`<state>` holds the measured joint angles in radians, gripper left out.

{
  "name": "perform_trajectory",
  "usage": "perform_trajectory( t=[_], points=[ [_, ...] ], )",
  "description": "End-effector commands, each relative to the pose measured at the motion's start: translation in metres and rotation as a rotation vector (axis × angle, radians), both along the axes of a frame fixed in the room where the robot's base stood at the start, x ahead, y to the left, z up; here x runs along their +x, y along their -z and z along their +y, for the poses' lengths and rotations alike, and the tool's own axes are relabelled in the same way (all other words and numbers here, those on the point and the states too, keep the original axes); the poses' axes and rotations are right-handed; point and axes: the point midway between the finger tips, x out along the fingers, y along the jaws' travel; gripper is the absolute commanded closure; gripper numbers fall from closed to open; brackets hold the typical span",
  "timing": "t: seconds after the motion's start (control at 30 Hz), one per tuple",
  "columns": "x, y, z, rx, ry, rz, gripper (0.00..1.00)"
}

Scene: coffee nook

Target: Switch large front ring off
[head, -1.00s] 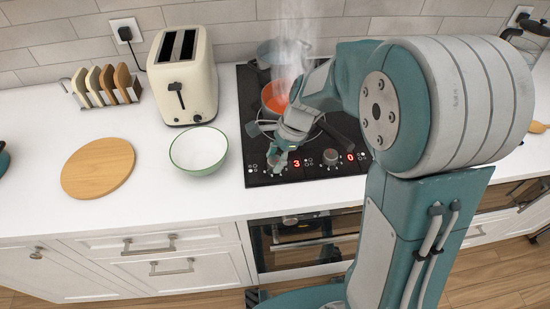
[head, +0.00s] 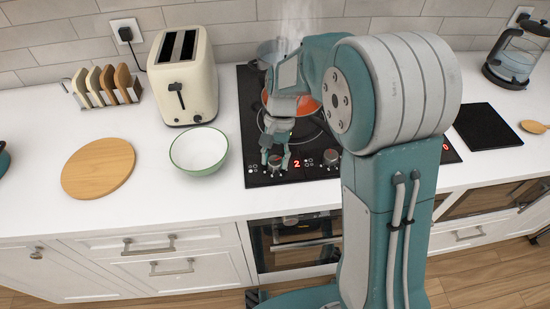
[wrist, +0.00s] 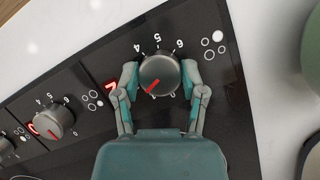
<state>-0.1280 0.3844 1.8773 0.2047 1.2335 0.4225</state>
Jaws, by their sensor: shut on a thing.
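My gripper (wrist: 159,77) is shut on a round grey control knob (wrist: 159,73) at the front of the black hob, one finger on each side. The knob's red mark points to the lower left in the wrist view, towards the low end of its scale. In the head view my gripper (head: 275,162) reaches down to the same knob, which its fingers largely hide. The red display (head: 297,164) beside it reads 2; in the wrist view a finger partly covers it. Large ring outlines show on the hob (head: 250,110), partly behind my arm.
A second knob (head: 331,156) sits to the right. A pot with orange contents (head: 307,103) is partly behind my arm, steam rising nearby. A green-rimmed bowl (head: 199,150) and cream toaster (head: 185,85) stand left of the hob. A kettle (head: 512,58) is at far right.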

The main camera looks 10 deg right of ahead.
Motion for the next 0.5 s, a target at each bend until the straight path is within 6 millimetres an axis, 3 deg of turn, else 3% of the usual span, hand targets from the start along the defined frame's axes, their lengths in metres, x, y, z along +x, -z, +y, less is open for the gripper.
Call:
perform_trajectory(
  t=[0.5],
  points=[
    [0.0027,0.0003,0.0027,0.000,-0.490,-0.009,0.94]
  ],
)
